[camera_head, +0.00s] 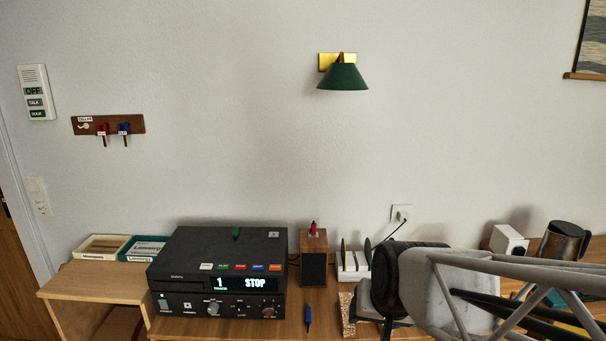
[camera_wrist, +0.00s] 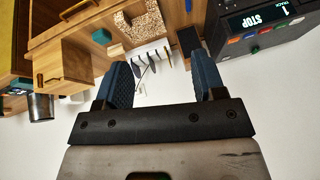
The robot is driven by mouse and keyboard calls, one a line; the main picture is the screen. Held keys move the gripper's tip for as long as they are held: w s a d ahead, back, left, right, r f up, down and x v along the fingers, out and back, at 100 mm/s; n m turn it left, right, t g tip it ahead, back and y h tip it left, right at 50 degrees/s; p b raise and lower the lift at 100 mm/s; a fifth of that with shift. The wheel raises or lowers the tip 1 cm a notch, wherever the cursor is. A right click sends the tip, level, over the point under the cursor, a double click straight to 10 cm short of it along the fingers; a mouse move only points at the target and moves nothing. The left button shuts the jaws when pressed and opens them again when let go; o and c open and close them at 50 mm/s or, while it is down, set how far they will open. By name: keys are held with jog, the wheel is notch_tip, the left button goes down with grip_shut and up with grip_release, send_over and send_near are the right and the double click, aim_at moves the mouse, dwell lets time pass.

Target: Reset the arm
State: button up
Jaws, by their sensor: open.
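My gripper (camera_wrist: 163,80) shows in the wrist view with its two blue-grey fingers spread apart. Nothing is between the fingers. Beyond them lie the white wall and a white rack (camera_wrist: 148,56) holding several thin dark pieces. In the head view my arm reaches in from the right edge, over the right part of the wooden top. Its dark wrist end is in front of the right side of the white rack (camera_head: 350,274). The fingertips cannot be made out clearly there.
A black player (camera_head: 217,250) showing "1 STOP" stands left of a small wooden speaker (camera_head: 314,242). A blue-handled tool (camera_head: 308,318) lies in front. A metal mug (camera_head: 563,241) and a white box (camera_head: 508,241) stand at right. A green lamp (camera_head: 343,77) hangs above; the wall between is clear.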

jog(key=s+d+r+g, duration=0.1)
jog(key=s+d, duration=0.2)
jog(key=s, duration=0.2)
jog(key=s+d+r+n+g+h, duration=0.1)
jog(key=s+d+g, duration=0.1)
jog(key=s, duration=0.4)
jog(key=shift+d+r+h, duration=0.3)
jog(key=shift+d, duration=0.15)
